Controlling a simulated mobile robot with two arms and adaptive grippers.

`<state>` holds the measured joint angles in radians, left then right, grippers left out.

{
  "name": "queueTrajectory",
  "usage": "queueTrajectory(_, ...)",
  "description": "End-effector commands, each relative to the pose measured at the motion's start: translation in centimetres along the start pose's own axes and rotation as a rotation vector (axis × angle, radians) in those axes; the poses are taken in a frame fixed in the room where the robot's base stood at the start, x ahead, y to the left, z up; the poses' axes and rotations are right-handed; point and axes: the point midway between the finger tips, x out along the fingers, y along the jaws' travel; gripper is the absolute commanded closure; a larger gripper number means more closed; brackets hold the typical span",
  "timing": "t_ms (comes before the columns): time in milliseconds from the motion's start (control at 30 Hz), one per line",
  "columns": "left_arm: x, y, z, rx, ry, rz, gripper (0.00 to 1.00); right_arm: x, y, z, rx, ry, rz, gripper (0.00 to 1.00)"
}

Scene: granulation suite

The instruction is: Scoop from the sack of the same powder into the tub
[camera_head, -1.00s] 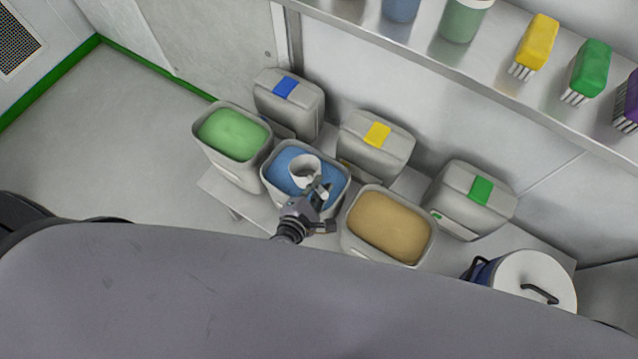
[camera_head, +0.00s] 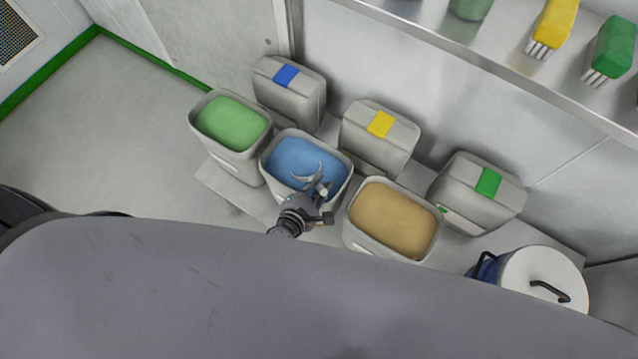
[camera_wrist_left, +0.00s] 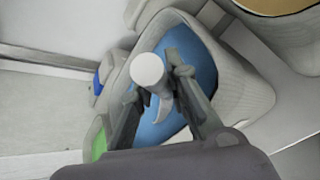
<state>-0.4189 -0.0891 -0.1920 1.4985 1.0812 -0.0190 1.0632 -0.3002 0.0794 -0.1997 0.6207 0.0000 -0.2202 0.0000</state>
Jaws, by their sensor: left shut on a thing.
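Three open sacks stand in a row: one of green powder (camera_head: 232,122), one of blue powder (camera_head: 300,153) and one of tan powder (camera_head: 395,219). My left gripper (camera_head: 319,190) is over the front part of the blue sack, shut on a pale scoop (camera_head: 308,170). Only a curved rim of the scoop shows in the head view, with blue inside it; I cannot tell whether it is sunk in the powder or filled. In the left wrist view the scoop (camera_wrist_left: 148,69) sits between the fingers against the blue powder (camera_wrist_left: 197,62). I cannot make out which container is the tub.
Closed grey containers with blue (camera_head: 286,75), yellow (camera_head: 381,124) and green (camera_head: 488,182) labels stand behind the sacks. A white-lidded blue pot (camera_head: 540,277) is at the right. A shelf above holds a green container (camera_head: 471,8) and brushes (camera_head: 552,25).

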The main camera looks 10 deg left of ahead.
Motion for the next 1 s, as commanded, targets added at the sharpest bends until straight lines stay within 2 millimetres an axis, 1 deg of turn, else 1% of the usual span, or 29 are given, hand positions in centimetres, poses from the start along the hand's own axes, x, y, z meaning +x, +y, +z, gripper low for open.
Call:
queueTrajectory(33, 0.4, -0.4, -0.5, 0.001, -0.001, 0.001, 1.00, 0.7, 0.0, 0.1, 0.000, 0.000, 0.000, 0.60)
queueTrajectory(167, 0.9, -0.8, -1.0, 0.001, -0.001, 0.001, 1.00, 1.5, 0.0, 0.1, 0.000, 0.000, 0.000, 0.60)
queueTrajectory(200, 0.9, -0.1, -0.8, 0.001, -0.001, 0.002, 1.00, 1.0, 0.0, 0.1, 0.000, 0.000, 0.000, 0.60)
queueTrajectory(233, 1.0, 0.0, -0.9, 0.001, -0.002, 0.002, 1.00, 0.9, 0.0, 0.1, 0.000, 0.000, 0.000, 0.60)
queueTrajectory(300, 0.6, 0.5, -0.4, 0.001, -0.001, 0.001, 1.00, 0.1, 0.0, 0.1, 0.000, 0.000, 0.000, 0.60)
queueTrajectory(667, -0.7, 2.0, 1.3, 0.001, -0.001, 0.001, 1.00, -2.3, 0.0, -0.2, 0.000, 0.000, 0.000, 0.60)
queueTrajectory(1000, -1.9, 3.1, 2.7, 0.032, -0.011, 0.034, 1.00, -3.0, 0.0, -0.2, 0.000, -0.001, 0.000, 0.60)
